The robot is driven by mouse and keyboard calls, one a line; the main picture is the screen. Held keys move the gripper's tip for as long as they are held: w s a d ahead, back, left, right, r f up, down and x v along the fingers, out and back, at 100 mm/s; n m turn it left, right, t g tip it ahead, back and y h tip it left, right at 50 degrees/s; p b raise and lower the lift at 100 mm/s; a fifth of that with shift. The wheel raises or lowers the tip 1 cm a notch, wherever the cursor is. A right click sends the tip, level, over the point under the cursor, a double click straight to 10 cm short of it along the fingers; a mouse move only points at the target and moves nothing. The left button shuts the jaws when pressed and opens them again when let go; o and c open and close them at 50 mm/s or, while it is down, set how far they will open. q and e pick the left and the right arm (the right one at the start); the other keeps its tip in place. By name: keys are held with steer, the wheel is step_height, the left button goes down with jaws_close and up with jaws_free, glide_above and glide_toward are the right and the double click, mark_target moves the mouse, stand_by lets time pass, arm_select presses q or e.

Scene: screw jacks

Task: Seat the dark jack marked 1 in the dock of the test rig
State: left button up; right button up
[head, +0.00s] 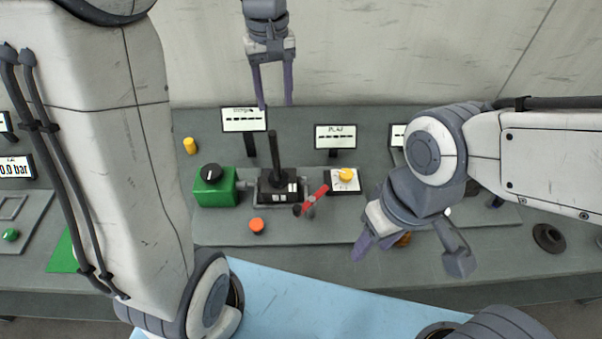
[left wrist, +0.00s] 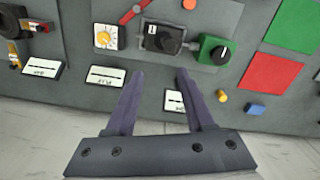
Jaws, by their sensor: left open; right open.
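A dark block with a tall dark post, apparently the jack (head: 275,152), stands upright at a grey frame (head: 262,200) on the rig panel, which looks like the dock. Pale marks show on its front, too small to read. I cannot tell whether it is fully seated. In the left wrist view the dark jack (left wrist: 163,38) is seen from above, beyond my fingertips. My left gripper (head: 275,104) is open and empty, behind and above the jack, apart from it; its open fingers also show in the left wrist view (left wrist: 160,74). My right gripper (head: 410,258) is open, right of the panel's dial.
A green block with a black knob (head: 214,188) is left of the jack. A red lever (head: 314,198), an orange button (head: 257,225) and a yellow-knobbed dial (head: 345,179) are close by. Displays (head: 244,119) stand behind. A brownish thing (head: 404,240) is partly hidden by my right gripper.

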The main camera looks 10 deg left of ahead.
arm_select(q)
steer(key=s+d+f+m, duration=0.2)
steer(key=s+d+m, duration=0.5)
steer(key=s+d, duration=0.45)
steer(key=s+d+f+m, duration=0.1)
steer(key=s+f+m, duration=0.3)
steer(key=s, duration=0.7)
steer(key=m, duration=0.2)
steer(key=shift+s+d+f+m+h, duration=0.15)
steer(key=shift+s+d+m+h, duration=0.2)
steer(key=shift+m+h, duration=0.05)
steer(key=shift+o, duration=0.4)
step_height(320, 180, down, 5)
steer(key=b, duration=0.4)
steer(key=shift+b, duration=0.35)
steer(key=m+y+p, duration=0.6)
steer(key=m+p, duration=0.1)
steer(key=p, duration=0.3)
glide_above(278, 176)
steer(key=shift+t, duration=0.3)
step_height(278, 176, down, 7)
steer(key=shift+r, duration=0.1)
steer(key=shift+f, duration=0.45)
jaws_close()
